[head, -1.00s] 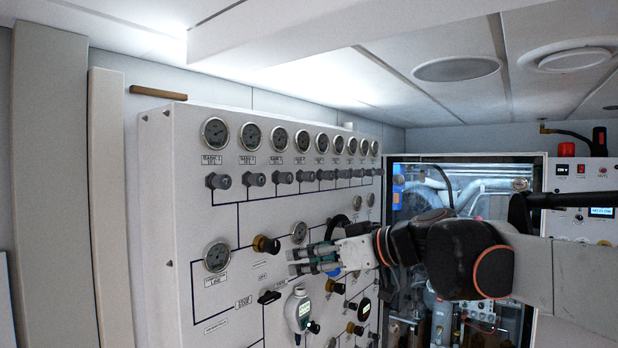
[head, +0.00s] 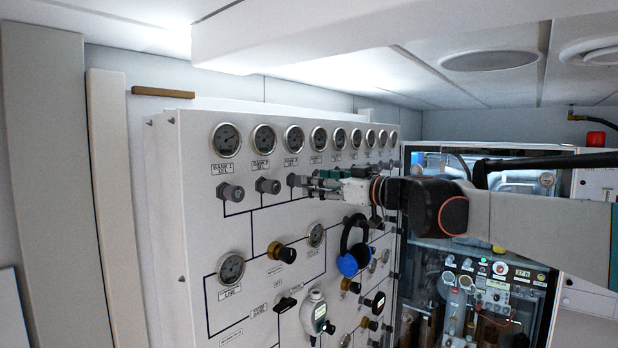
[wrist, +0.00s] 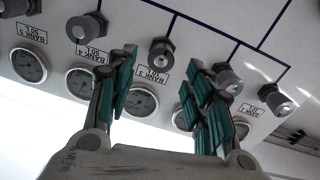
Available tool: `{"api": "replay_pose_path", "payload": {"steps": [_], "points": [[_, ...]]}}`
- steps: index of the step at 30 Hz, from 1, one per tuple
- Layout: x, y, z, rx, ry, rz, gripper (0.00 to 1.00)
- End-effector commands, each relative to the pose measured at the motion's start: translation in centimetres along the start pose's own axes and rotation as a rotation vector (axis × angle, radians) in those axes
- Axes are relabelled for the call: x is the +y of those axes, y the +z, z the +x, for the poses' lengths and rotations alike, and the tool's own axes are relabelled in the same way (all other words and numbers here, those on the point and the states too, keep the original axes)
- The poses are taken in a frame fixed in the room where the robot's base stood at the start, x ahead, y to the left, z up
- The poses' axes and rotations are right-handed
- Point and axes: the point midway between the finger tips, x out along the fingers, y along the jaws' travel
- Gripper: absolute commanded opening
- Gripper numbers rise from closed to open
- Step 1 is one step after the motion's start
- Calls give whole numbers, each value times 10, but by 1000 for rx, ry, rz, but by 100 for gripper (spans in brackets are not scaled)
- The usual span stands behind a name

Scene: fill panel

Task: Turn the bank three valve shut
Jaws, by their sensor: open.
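The bank three valve (wrist: 161,50) is a grey knob on the white panel (head: 200,290), in the upper row under the gauge labelled bank 3 (head: 293,139). In the head view its left edge shows just left of my fingertips, and the rest is hidden. My gripper (head: 306,184) reaches in from the right, open and empty. In the wrist view, which is upside down, the green-padded fingers (wrist: 160,78) stand apart with the valve showing between and beyond their tips. I cannot tell whether they touch it.
The bank one valve (head: 231,192) and bank two valve (head: 268,186) stand to the left. The bank four valve (wrist: 95,25) is close beside one finger in the wrist view. Blue-and-black headphones (head: 352,258) hang below my gripper.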

Motion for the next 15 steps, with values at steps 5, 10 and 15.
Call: {"api": "replay_pose_path", "payload": {"steps": [5, 10, 15], "points": [[0, -1, 28, 0, -2, 0, 47], [0, 0, 40, 0, 0, 0, 47], [0, 0, 44, 0, 0, 0, 47]]}}
